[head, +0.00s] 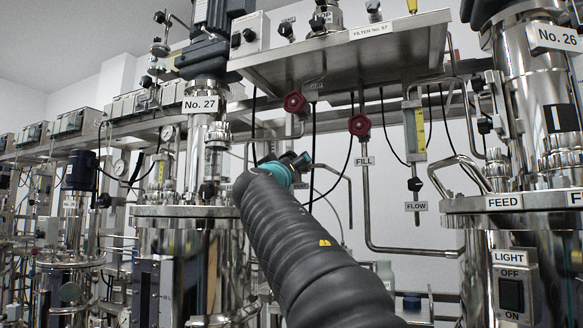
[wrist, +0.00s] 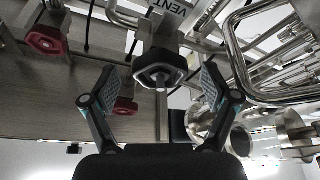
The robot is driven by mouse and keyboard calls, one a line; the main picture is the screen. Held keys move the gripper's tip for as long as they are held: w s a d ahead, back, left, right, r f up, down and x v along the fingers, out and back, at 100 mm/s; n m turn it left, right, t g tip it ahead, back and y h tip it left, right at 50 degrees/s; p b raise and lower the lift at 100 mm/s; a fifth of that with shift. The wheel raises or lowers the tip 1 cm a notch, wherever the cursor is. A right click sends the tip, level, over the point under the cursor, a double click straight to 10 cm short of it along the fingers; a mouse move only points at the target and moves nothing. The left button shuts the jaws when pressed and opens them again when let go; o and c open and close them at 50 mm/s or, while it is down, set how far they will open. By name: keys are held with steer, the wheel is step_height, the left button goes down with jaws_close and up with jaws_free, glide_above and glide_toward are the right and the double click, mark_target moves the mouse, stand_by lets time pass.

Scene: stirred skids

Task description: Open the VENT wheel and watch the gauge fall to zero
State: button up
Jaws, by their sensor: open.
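In the wrist view a dark six-sided wheel (wrist: 160,66) hangs under a tag reading VENT (wrist: 172,9). My gripper (wrist: 160,84) is open, with one finger on each side of this wheel and a visible gap at both sides. I cannot tell how far the fingertips are from it in depth. In the head view my gripper (head: 297,161) is small and partly hidden by my own arm, and I cannot make out the dark wheel there. A round dial gauge (head: 120,167) shows left of the No. 27 vessel; its reading is too small to tell.
Two red wheels, one at left (head: 294,102) and one above the FILL tag (head: 359,125), hang below the steel shelf (head: 345,50). A FLOW tube (head: 418,128) and bent pipes are to the right. Steel vessels stand on both sides.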

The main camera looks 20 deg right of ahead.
steer(key=shift+v, duration=2.95)
